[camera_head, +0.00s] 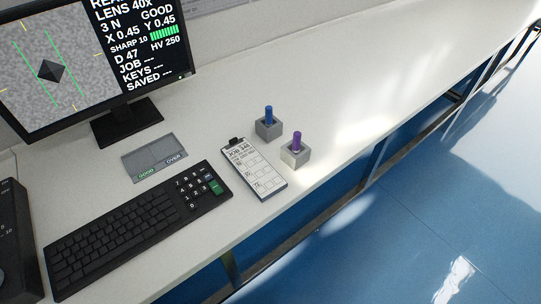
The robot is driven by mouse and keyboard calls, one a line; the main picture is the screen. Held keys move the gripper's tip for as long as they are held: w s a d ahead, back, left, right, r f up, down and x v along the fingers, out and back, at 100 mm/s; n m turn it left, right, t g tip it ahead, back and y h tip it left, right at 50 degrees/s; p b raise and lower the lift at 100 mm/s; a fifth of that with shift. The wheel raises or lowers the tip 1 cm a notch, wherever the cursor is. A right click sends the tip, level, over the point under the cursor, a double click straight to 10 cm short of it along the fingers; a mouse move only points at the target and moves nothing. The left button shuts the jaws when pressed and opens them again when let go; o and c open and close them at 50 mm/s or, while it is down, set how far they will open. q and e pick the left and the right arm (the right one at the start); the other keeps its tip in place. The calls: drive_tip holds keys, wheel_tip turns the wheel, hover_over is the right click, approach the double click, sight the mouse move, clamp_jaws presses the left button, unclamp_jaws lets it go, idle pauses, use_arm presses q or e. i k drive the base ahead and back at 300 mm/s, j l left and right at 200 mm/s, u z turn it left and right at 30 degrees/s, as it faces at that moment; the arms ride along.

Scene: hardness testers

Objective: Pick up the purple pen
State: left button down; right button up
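The purple pen (298,139) stands upright in a small grey block holder (296,156) near the front edge of the bench. A blue pen (268,114) stands upright in a similar grey holder (268,130), a little behind it and to its left. Neither of my grippers shows in the head view, so nothing is seen touching either pen.
A clipboard (255,175) lies left of the holders. A black keyboard (130,225), a grey GOOD/OVER tray (155,158) and a monitor (95,60) stand further left. The white bench (370,70) is clear to the right and behind.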

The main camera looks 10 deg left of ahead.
sight(296, 134)
drive_tip(key=i+l+u, duration=0.15)
drive_tip(key=u, duration=0.3)
drive_tip(key=l+u, duration=0.4)
drive_tip(key=i+l+u, duration=0.15)
drive_tip(key=l+u, duration=0.15)
drive_tip(key=u, duration=0.15)
